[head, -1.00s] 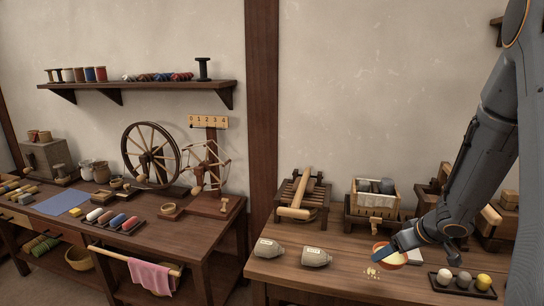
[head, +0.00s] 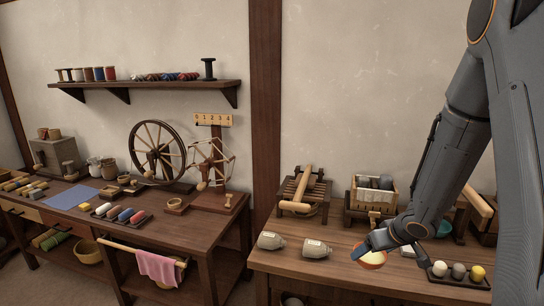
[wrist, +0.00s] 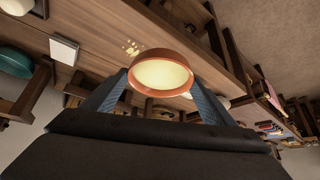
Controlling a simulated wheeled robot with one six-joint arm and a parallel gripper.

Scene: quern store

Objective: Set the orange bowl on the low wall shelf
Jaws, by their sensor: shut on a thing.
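The orange bowl (head: 371,260) has a pale inside and is held at the front of the right-hand table in the head view. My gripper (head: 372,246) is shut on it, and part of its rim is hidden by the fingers. In the wrist view the bowl (wrist: 162,73) sits between the two fingers (wrist: 162,88), with its open side facing the camera. The wall shelf (head: 150,85) is a dark plank on brackets at the left of the head view, carrying spools and a row of coloured yarn.
Two grey sacks (head: 317,249) lie on the table left of the bowl. A dark tray (head: 440,279) with several balls is to its right. The left table (head: 150,228) carries a spinning wheel (head: 157,152). A wooden post (head: 265,120) stands between the tables.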

